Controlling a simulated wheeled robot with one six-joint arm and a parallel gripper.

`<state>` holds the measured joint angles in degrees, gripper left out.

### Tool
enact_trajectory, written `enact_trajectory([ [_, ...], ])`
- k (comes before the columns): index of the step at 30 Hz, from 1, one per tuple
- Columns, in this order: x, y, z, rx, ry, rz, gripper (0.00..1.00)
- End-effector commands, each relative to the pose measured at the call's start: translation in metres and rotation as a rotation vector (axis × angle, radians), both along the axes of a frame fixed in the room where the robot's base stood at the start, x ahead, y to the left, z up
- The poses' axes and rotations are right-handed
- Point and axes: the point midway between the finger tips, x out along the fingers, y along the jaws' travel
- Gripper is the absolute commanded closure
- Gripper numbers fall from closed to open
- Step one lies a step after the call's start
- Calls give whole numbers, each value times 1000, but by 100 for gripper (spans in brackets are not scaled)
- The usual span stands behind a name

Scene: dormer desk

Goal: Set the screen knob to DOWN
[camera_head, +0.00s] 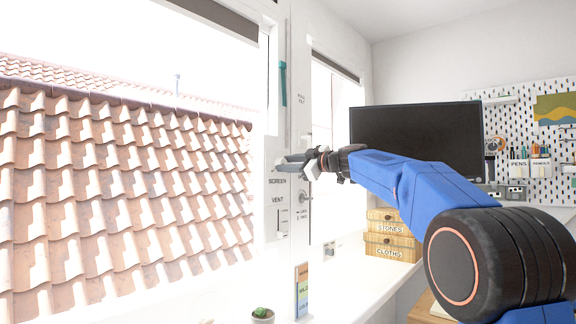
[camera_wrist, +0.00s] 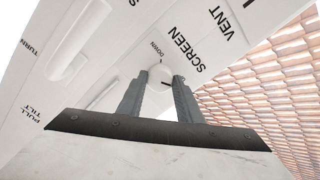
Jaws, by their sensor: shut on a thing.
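The screen knob (camera_wrist: 160,70) is a pale, round knob on the white window post, beside the printed words SCREEN (camera_wrist: 187,50) and DOWN (camera_wrist: 154,48) in the wrist view. My gripper (camera_wrist: 161,77) is shut on the knob, one grey finger on each side. A small dark mark shows low on the knob, but I cannot tell where its pointer stands. In the head view my gripper (camera_head: 286,161) is at the post, just above the SCREEN label (camera_head: 277,181), and it hides the knob there.
Just below, the post carries the VENT label (camera_head: 277,198) and a round fitting (camera_head: 304,196). A colored card (camera_head: 301,291) and a potted cactus (camera_head: 262,315) stand below. A dark monitor (camera_head: 415,136) and wooden boxes (camera_head: 392,239) stand beyond my arm.

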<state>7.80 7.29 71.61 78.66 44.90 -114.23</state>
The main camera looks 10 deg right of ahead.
Motion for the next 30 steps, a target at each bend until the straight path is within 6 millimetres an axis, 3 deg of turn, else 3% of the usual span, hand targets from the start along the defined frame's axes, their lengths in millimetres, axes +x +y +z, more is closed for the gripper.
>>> enact_trajectory([
  [30,0,0,-1,781,568,0,90],
])
